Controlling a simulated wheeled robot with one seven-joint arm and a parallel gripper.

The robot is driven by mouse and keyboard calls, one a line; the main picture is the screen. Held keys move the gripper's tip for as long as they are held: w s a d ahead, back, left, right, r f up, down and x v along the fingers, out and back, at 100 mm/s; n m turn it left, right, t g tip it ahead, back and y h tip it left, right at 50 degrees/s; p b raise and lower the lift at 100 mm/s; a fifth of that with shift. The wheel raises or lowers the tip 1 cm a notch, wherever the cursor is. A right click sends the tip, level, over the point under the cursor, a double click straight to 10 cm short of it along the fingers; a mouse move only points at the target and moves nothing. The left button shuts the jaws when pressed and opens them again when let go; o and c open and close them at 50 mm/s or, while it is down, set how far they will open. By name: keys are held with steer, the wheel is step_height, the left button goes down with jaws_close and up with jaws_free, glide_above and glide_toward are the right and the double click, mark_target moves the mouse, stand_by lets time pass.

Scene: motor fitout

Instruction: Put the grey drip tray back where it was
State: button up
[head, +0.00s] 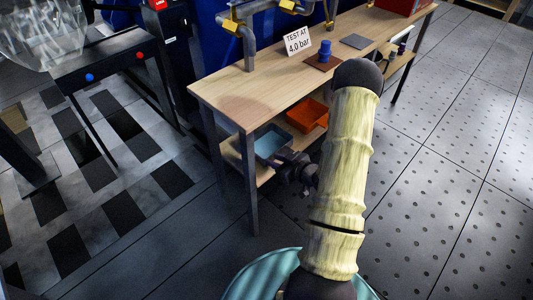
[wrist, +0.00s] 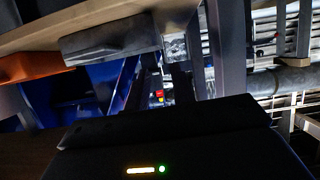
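A blue-grey tray (head: 273,139), the only grey tray I make out, sits on the lower shelf of the workbench, near its left end. In the wrist view a dark grey tray-like shape (wrist: 110,40), seemingly the same tray, lies against the wooden shelf. My gripper (head: 306,172) is at the front edge of the shelf, just right of and in front of the tray. In the wrist view my gripper's dark fingers (wrist: 165,78) stand apart, with background showing between them, close to the tray's end. Whether they touch it is unclear.
An orange tray (head: 308,115) sits on the shelf behind the blue-grey one and shows in the wrist view (wrist: 30,66). The workbench (head: 225,93) has a leg (head: 249,185) left of the tray. A sign (head: 298,40) and a blue-knobbed part (head: 325,51) stand on top.

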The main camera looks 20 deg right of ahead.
steer(key=shift+v, duration=1.15)
steer(key=a+r+m+g+h, duration=0.1)
steer(key=a+r+g+h, duration=0.4)
steer(key=r, duration=0.3)
steer(key=s+a+r+m+g, duration=0.1)
steer(key=s+a+r+g, duration=0.1)
steer(key=s+a+r, duration=0.2)
steer(key=s+a+r+m+g, duration=0.2)
steer(key=s+a, duration=0.4)
steer(key=s, duration=0.3)
step_height(320, 180, up, 2)
steer(key=shift+a+r+g, duration=0.1)
steer(key=shift+a+g, duration=0.05)
steer(key=shift+g, duration=0.35)
steer(key=shift+s, duration=0.1)
